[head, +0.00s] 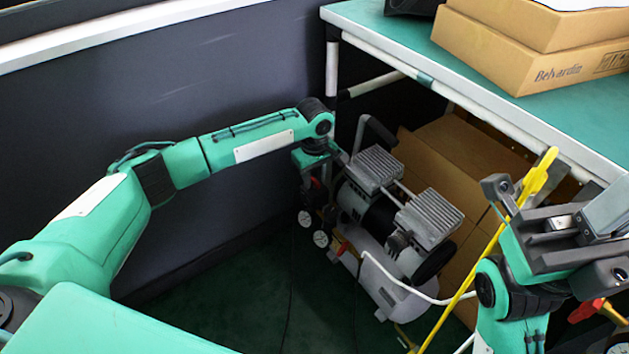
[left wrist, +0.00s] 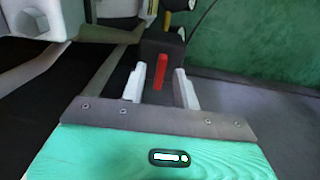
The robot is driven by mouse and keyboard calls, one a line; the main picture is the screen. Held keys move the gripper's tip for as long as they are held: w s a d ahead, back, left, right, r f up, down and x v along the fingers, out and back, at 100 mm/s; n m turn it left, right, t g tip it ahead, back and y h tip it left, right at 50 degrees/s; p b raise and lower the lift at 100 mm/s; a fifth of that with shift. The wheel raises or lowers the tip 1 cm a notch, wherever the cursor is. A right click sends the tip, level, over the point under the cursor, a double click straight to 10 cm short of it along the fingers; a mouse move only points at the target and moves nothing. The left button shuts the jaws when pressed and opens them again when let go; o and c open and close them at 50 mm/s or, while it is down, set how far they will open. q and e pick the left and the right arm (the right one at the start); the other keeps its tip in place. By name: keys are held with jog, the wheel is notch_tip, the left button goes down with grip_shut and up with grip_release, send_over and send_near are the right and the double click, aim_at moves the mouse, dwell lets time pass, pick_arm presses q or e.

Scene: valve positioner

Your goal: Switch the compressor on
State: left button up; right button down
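The compressor (head: 385,235) stands on the floor under the table, with a white tank, two finned grey heads and round gauges (head: 321,239) at its left end. My left gripper (head: 322,188) reaches down at that left end. In the left wrist view its two pale fingers (left wrist: 160,85) are apart, with a red lever (left wrist: 160,72) showing between them and a gap on each side. The lever stands against a black box (left wrist: 163,44). Whether the fingers reach past the lever is unclear. My right gripper (head: 560,225) is raised at the right, away from the compressor; its fingertips are not clear.
A green-topped table (head: 400,38) carries cardboard boxes (head: 530,50). More cardboard boxes (head: 450,150) stand behind the compressor. A yellow bar-like thing (head: 465,285) runs up past my right gripper. A white hose (head: 405,287) leaves the compressor. A dark wall (head: 240,75) is close behind my left arm.

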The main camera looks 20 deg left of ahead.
pick_arm(q)
jog(key=shift+f, duration=0.15)
grip_shut()
jog(key=shift+p, duration=0.35)
